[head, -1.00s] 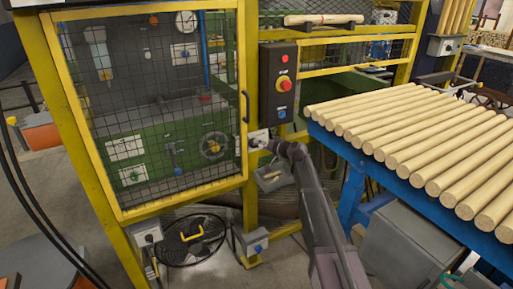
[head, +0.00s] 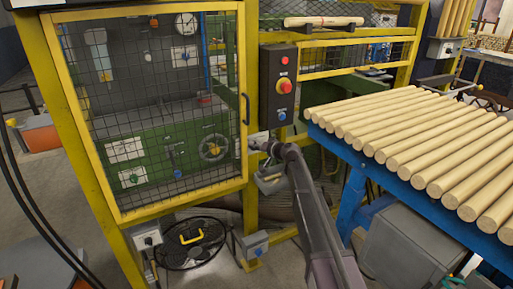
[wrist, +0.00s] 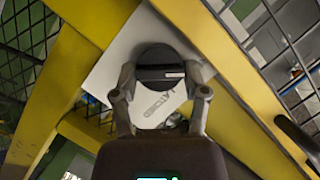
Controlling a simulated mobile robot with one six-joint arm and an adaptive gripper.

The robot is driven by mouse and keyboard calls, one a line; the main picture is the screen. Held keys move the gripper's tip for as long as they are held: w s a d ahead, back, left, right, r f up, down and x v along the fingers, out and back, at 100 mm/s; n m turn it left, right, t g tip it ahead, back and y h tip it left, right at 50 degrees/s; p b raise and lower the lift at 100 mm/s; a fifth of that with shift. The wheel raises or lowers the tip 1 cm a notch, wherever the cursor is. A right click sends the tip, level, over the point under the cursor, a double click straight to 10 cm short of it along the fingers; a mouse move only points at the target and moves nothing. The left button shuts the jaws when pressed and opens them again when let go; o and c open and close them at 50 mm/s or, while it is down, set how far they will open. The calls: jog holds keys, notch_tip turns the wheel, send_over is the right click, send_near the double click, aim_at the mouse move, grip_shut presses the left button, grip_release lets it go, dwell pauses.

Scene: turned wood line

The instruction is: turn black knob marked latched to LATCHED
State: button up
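The black knob (wrist: 161,68) is a round dial with a raised bar and a small pale mark at its right end. It sits on a white plate (wrist: 112,72) fixed to the yellow frame, and dark lettering on the plate below it seems to read LATCHED. In the wrist view the bar lies level and the plate looks tilted. My gripper (wrist: 161,74) has one finger at each side of the knob, seemingly touching it. In the head view the plate (head: 254,141) shows beside my gripper (head: 264,146), which hides the knob.
A caged door (head: 150,120) with yellow frame stands left of the knob. A black control box (head: 278,85) with a red button is above it. A blue rack of wooden rods (head: 420,140) is close on the right. A grey box (head: 255,244) sits low on the post.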

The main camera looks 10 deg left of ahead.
jog(key=shift+f+m+b, duration=0.1)
jog(key=shift+m+b, duration=0.2)
jog(key=shift+b, duration=0.05)
jog(key=shift+w+d+f+m+y+b, duration=0.1)
jog(key=shift+f+m+y+b, duration=0.1)
jog(key=shift+m+y+b, duration=0.75)
jog(key=m+y+b, duration=0.1)
jog(key=m, duration=0.1)
jog(key=m+b, duration=0.2)
jog(key=shift+f+m+y, duration=0.15)
jog(key=shift+m+y, duration=0.2)
jog(key=m+b, duration=0.1)
jog(key=m, duration=0.1)
jog(key=m+t+y+b, duration=0.1)
jog(key=m+b, duration=0.1)
jog(key=shift+f+m+t, duration=0.1)
jog(key=shift+m+t, duration=0.2)
jog(key=m+t+b, duration=0.2)
jog(key=m, duration=0.3)
jog(key=shift+m, duration=0.3)
jog(key=o, duration=0.9)
jog(key=shift+c, duration=0.2)
